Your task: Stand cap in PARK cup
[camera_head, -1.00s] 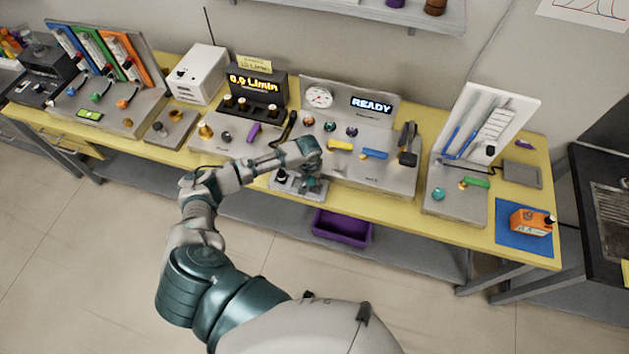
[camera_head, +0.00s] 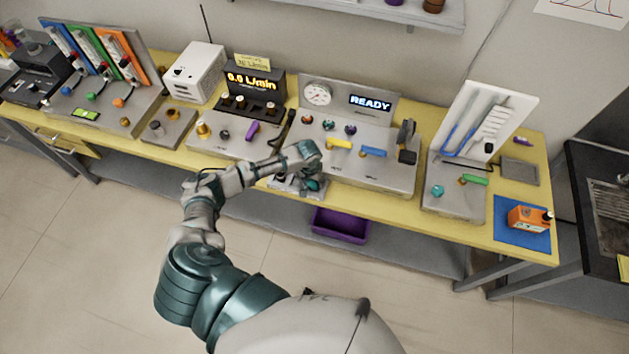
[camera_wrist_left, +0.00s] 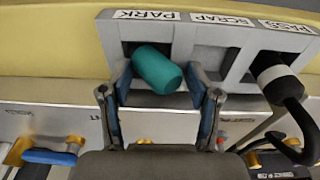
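The teal cap (camera_wrist_left: 158,70) sits at the opening marked PARK (camera_wrist_left: 147,15) on a grey holder in the left wrist view, and looks tilted there. My left gripper (camera_wrist_left: 160,90) has one finger on each side of the cap. The fingers are apart and very close to it; I cannot tell whether they press on it. In the head view my left gripper (camera_head: 313,182) is over the holder (camera_head: 283,184) at the bench's front edge, partly covering it. How deep the cap sits in the cup is hidden. My right gripper is not in view.
In the left wrist view, SCRAP (camera_wrist_left: 236,20) and PASS (camera_wrist_left: 288,26) mark the openings beside PARK. Behind stands a panel reading READY (camera_head: 371,103). A purple bin (camera_head: 341,226) is below the bench.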

